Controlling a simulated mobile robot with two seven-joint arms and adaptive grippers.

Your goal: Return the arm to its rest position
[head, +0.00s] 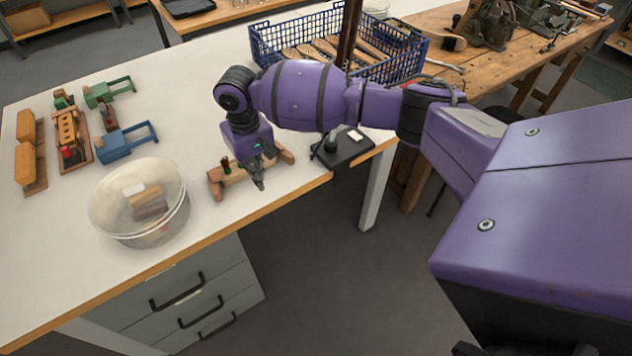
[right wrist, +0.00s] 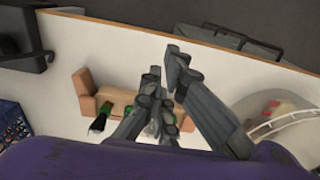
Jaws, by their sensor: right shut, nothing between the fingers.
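My right arm crosses the head view from the right, and its gripper (head: 259,182) points down above the front edge of the white table. The right gripper is shut and empty. It is just in front of a wooden block piece (head: 233,173) with raised ends, and partly hides it. In the right wrist view the gripper fingers (right wrist: 165,90) are close to the camera, with the wooden piece (right wrist: 112,95) behind them. I cannot tell how far the fingers are above the table. My left gripper is not in view.
A clear round tub (head: 139,205) with blocks inside stands left of the gripper. A black stand (head: 343,150) is to its right at the edge. A blue wire basket (head: 262,47) is behind my arm. Wooden and coloured fixtures (head: 127,142) stand at the left.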

